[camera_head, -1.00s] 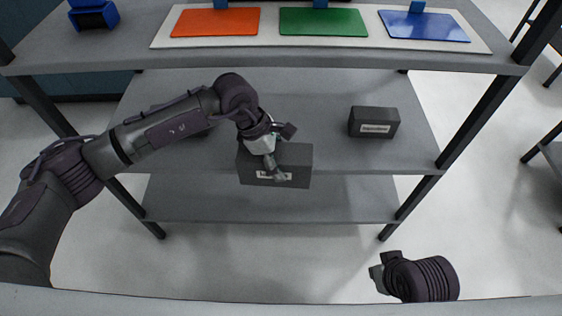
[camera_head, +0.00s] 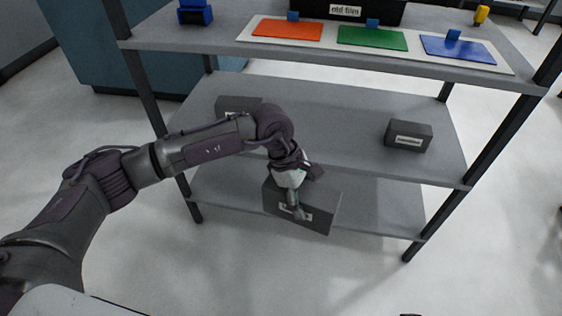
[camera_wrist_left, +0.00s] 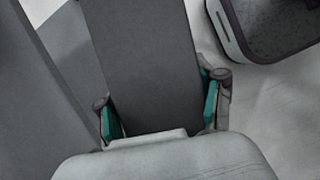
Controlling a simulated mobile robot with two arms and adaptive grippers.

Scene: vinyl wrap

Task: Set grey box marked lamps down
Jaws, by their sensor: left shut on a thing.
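The grey box (camera_head: 320,205) is held by my left gripper (camera_head: 297,207) in front of the shelf unit, near the front edge of its middle shelf. The box has a white label, partly covered by the gripper and too small to read. In the left wrist view the box (camera_wrist_left: 150,65) sits between the two teal-padded fingers of my left gripper (camera_wrist_left: 163,112), which is shut on it. My right gripper is not clearly in view.
The middle shelf (camera_head: 345,125) bears a dark labelled box (camera_head: 408,135) at right and another box (camera_head: 238,106) at left, behind my arm. The lower shelf (camera_head: 385,210) looks bare where visible. The top shelf holds a white board with orange (camera_head: 287,30), green and blue plates.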

